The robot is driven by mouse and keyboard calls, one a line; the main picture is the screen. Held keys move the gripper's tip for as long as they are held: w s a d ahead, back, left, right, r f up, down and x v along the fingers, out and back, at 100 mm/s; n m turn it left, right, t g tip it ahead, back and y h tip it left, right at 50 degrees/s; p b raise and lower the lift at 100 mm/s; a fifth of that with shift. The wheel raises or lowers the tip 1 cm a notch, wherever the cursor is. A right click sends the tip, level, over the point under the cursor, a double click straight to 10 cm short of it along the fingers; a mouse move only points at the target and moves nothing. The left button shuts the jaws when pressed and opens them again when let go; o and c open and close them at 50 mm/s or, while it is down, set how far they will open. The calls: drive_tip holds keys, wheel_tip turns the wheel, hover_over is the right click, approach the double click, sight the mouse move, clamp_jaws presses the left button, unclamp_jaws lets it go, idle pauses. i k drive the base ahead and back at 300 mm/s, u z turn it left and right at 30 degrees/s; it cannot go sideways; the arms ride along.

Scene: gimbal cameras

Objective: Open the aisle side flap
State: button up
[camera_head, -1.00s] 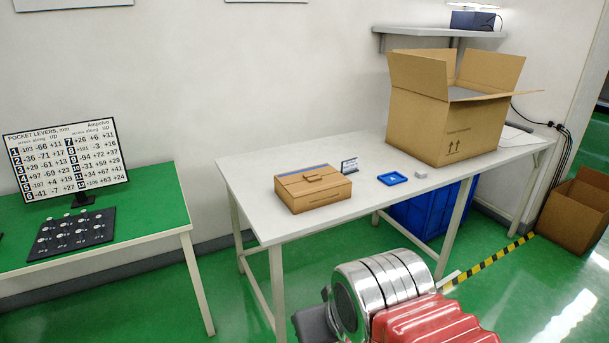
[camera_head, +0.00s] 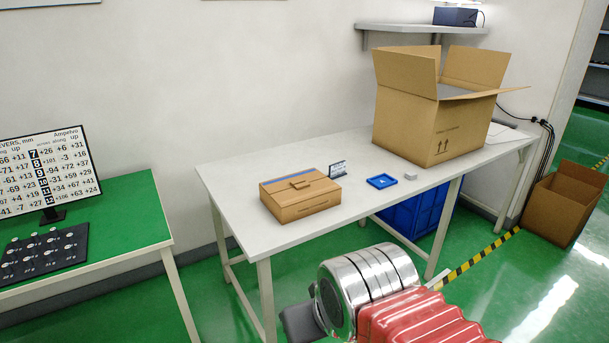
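A large brown cardboard box (camera_head: 432,125) stands on the right part of the white table. Its top is open, with flaps standing up at the left (camera_head: 405,72) and the back (camera_head: 474,67). Another flap (camera_head: 484,94) sticks out nearly level toward the right. A grey surface shows inside; the rest of the inside is hidden. I cannot tell which flap is the aisle side one. My arm shows at the bottom as a silver joint and a red ribbed sleeve, below and in front of the table. My gripper is not in view.
The white table (camera_head: 258,233) also bears a small closed carton (camera_head: 300,205), a little sign (camera_head: 338,170), a blue tray (camera_head: 382,181) and a small grey block (camera_head: 411,177). A blue crate (camera_head: 410,222) is under it. An open carton (camera_head: 552,215) stands on the floor right.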

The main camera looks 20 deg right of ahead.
sight(306, 190)
drive_tip(key=u, duration=0.05)
drive_tip(key=i, duration=1.4)
